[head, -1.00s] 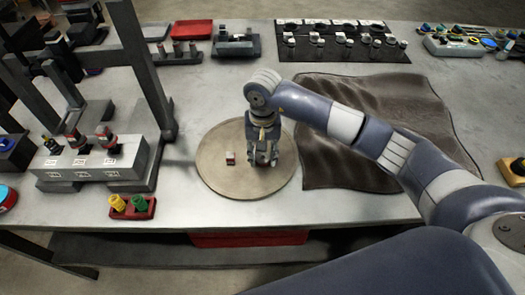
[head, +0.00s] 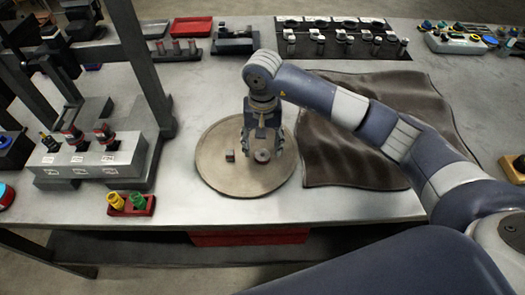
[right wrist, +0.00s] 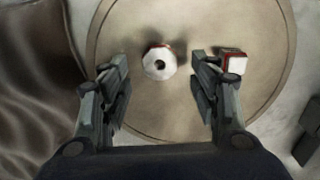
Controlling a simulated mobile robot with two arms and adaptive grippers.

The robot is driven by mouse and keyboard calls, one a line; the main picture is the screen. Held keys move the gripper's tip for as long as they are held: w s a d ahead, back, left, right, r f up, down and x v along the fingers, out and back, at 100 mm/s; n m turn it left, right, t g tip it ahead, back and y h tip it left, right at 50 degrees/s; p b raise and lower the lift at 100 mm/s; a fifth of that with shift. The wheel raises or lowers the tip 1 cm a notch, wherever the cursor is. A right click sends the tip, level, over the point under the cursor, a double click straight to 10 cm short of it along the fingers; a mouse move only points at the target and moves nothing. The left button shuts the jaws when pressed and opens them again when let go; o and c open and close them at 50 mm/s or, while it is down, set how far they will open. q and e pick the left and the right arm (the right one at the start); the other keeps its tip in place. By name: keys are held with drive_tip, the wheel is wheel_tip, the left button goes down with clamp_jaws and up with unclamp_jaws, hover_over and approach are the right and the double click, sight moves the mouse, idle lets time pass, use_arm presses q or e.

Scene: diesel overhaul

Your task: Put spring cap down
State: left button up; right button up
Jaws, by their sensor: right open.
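The spring cap (head: 262,155), a small round piece with a centre hole, sits on the round tan disc (head: 218,180). In the right wrist view the cap (right wrist: 159,63) shows a pale top and a red edge, between and just beyond my finger ends. My right gripper (head: 262,148) is open above the disc, with one finger on each side of the cap. I see gaps between the fingers and the cap in the right wrist view. My left gripper is not in view.
A small block (head: 230,155) stands left of the cap on the disc, close to one finger in the right wrist view. A dark cloth (head: 360,150) lies to the right. A grey block with several fittings (head: 88,165) and a red holder (head: 131,207) stand left.

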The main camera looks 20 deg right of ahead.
wheel_tip(320, 180, up, 9)
drive_tip(key=b, duration=0.2)
drive_tip(key=shift+f, duration=0.1)
idle(0.5)
